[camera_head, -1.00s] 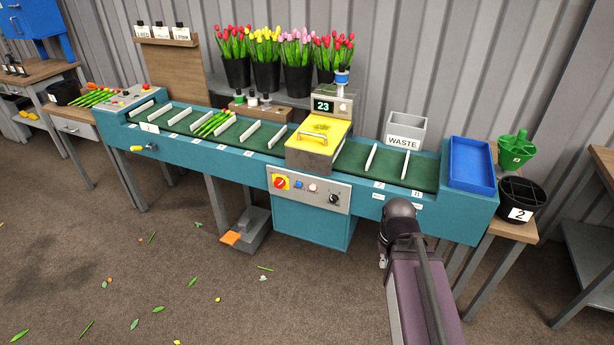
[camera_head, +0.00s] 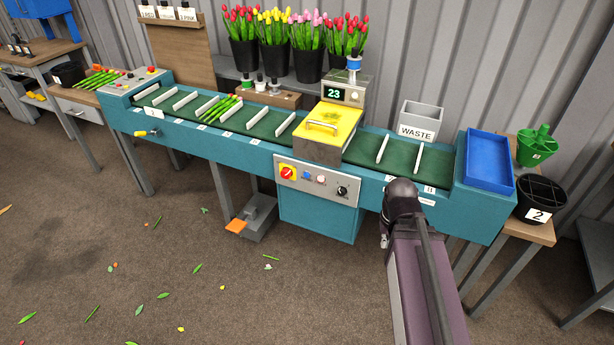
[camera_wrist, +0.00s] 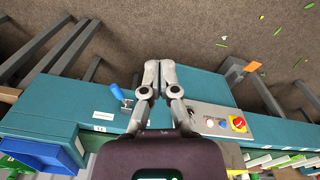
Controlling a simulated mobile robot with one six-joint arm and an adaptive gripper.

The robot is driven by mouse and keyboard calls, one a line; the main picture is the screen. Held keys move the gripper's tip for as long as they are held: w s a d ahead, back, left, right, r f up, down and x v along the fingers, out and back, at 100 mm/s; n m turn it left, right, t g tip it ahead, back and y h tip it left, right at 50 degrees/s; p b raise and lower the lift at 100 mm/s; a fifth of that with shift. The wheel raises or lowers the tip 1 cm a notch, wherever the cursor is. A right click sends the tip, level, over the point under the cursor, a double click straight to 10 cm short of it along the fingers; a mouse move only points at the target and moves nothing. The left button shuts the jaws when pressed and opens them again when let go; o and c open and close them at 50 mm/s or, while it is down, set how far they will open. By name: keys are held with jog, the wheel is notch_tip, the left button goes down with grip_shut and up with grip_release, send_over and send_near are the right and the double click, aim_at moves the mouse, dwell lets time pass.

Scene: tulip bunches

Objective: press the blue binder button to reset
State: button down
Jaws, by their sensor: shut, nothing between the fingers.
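The blue button (camera_head: 307,175) is on the grey control panel (camera_head: 325,190) on the front of the teal binder (camera_head: 320,215). It sits between a red-and-yellow rotary switch (camera_head: 288,172) and a pale button (camera_head: 321,180). A black knob (camera_head: 342,190) is at the panel's right end. In the wrist view the blue button (camera_wrist: 222,125) shows small, right of my gripper (camera_wrist: 159,66). My gripper is shut and empty, its fingertips apart from the button. In the head view my arm hides the gripper.
A blue-handled lever (camera_wrist: 117,92) is left of my gripper in the wrist view. The yellow binder cover (camera_head: 328,123) and display reading 23 (camera_head: 334,94) are above the panel. A foot pedal (camera_head: 237,225) stands below. Floor in front is mostly clear, with scattered leaves.

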aim_at(306, 176)
jog(key=w+a+f+t+y+b, duration=0.2)
jog(key=w+a+f+t+b, duration=0.3)
jog(key=w+a+b, duration=0.4)
jog(key=w+a+f+m+t+y+b, duration=0.1)
jog(key=w+a+f+t+b, duration=0.4)
jog(key=w+b, duration=0.9)
jog(key=w+a+f+m+t+y+b, duration=0.1)
jog(key=w+a+f+t+y+b, duration=0.3)
jog(key=w+a+f+b, duration=0.5)
jog(key=w+a+b, duration=0.3)
jog(key=a, duration=0.3)
jog(key=shift+w+a+f+t+b, duration=0.2)
jog(key=shift+w+f+t+b, duration=0.1)
jog(key=shift+w+t, duration=0.1)
jog(key=shift+w+d, duration=0.5)
jog(key=shift+w, duration=0.85)
jog(key=shift+w+d, duration=0.5)
jog(key=shift+w, duration=0.9)
jog(key=shift+w+d, duration=0.5)
jog(key=shift+w, duration=0.85)
jog(key=shift+w+d, duration=0.3)
jog(key=shift+w, duration=0.45)
jog(key=shift+s, duration=0.15)
jog(key=shift+s+a, duration=0.3)
jog(key=shift+s, duration=0.35)
